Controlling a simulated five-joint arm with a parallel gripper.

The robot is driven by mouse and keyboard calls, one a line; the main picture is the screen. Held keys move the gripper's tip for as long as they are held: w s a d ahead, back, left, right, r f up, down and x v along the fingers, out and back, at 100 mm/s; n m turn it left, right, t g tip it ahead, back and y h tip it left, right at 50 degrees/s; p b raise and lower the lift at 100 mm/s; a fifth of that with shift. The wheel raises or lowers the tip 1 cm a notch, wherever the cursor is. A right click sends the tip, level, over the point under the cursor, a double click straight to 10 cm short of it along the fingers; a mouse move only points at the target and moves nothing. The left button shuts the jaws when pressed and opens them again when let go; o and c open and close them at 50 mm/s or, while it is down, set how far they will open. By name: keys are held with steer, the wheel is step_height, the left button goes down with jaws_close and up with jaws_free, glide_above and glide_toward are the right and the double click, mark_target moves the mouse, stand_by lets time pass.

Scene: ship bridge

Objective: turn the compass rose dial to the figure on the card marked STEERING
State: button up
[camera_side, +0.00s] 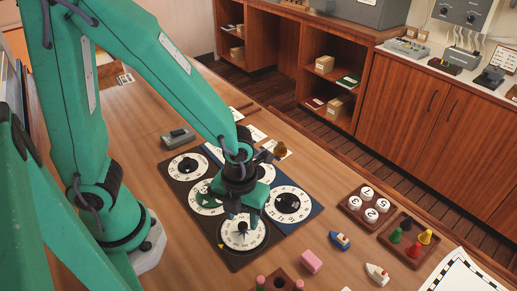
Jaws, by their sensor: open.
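A dark panel on the wooden table carries several round white dials.
Other dials stand close by, at left back (187,165) and right (288,206). Trays with numbered discs (354,203) and coloured pawns (388,237) sit at right. A grey device (178,138) lies behind.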

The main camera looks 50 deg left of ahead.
steer(key=shift+f, duration=1)
jaws_close()
